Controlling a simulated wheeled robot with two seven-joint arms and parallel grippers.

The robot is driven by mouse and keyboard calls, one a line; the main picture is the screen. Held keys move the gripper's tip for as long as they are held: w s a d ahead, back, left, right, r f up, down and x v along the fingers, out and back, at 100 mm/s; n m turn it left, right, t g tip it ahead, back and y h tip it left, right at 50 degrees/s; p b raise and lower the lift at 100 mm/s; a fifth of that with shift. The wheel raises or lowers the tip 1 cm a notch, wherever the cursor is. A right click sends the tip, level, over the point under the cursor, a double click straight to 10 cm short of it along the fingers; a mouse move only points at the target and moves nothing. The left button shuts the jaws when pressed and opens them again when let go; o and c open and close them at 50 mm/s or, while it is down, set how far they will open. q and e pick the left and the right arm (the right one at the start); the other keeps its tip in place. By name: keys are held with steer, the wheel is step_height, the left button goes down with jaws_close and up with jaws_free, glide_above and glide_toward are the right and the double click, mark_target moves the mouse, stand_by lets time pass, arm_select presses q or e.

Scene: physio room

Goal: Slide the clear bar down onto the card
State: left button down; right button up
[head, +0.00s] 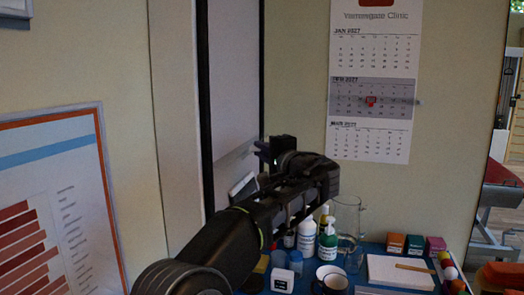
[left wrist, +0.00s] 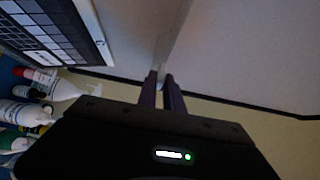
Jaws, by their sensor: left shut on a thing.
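A clear bar (head: 234,156) runs across a pale panel (head: 232,90) with dark edges. It also shows in the left wrist view (left wrist: 179,35) as a faint see-through strip. My left gripper (head: 264,148) is at the bar's right end; in the left wrist view its fingers (left wrist: 163,79) are shut on a small pale end piece. A card (head: 242,187) sits below the bar and apart from it, partly hidden by my left arm. In the left wrist view the card (left wrist: 62,30) has a grid of dark and light squares and a white edge. My right gripper is out of view.
A blue table (head: 308,284) below carries bottles (head: 328,240), a glass jug (head: 348,215), a cup, small coloured boxes (head: 415,244) and a white pad (head: 400,272). A wall calendar (head: 374,145) hangs to the right. A framed chart (head: 60,170) stands at the left.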

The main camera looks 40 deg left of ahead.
arm_select(q)
step_height(320, 180, down, 9)
steer(key=b, duration=0.7)
steer(key=c, duration=1.5)
jaws_free()
steer(key=b+v, duration=0.1)
steer(key=v, duration=0.6)
steer(key=shift+s+d, duration=0.15)
steer(key=shift+d, duration=0.2)
